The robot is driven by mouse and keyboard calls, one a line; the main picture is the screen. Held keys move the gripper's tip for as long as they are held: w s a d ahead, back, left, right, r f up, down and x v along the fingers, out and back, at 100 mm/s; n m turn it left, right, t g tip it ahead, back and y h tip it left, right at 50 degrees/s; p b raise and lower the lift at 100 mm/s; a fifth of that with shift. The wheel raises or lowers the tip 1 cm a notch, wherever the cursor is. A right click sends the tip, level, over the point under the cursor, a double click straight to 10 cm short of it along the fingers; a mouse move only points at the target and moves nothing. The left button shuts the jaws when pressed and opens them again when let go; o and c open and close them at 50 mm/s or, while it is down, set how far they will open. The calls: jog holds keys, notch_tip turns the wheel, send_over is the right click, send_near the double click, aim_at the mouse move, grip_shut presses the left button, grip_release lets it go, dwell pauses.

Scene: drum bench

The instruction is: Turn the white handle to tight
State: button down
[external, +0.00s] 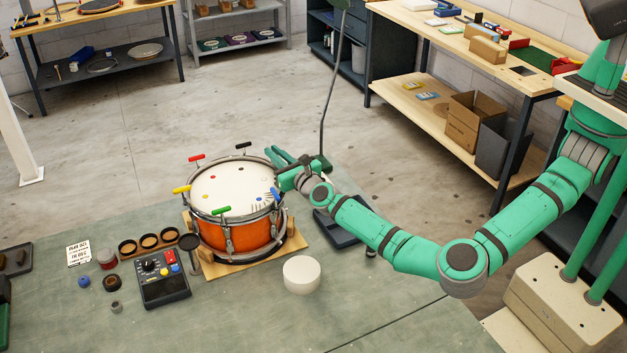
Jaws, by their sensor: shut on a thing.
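The orange drum (238,235) with a white head (232,187) stands on a wooden board on the bench. Coloured handles sit around its rim: red (196,157), black (243,145), yellow (181,189), green (221,210) and blue (276,194). My gripper (279,160) is at the drum's right rim, between the black and blue handles, shut on what appears to be the white handle. That handle is hidden by the fingers and wrist, so its angle cannot be told.
A white round block (301,274) stands right of the drum. A dark control box (163,277) with coloured buttons and a row of rings (151,243) lie to the left. A dark tray (340,232) sits under my arm. The front of the bench is clear.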

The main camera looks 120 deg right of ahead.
jog(key=shift+s+r+m+g, duration=0.1)
jog(key=shift+m+g, duration=0.3)
jog(key=shift+g, duration=0.25)
jog(key=shift+s+r+m+g, duration=0.1)
jog(key=shift+m+g, duration=0.3)
jog(key=shift+g, duration=0.25)
jog(key=c, duration=1.8)
grip_release()
jog(key=shift+f, duration=0.1)
jog(key=shift+c, duration=0.2)
jog(key=a, duration=1)
jog(key=shift+s+a, duration=0.25)
jog(key=shift+a, duration=0.1)
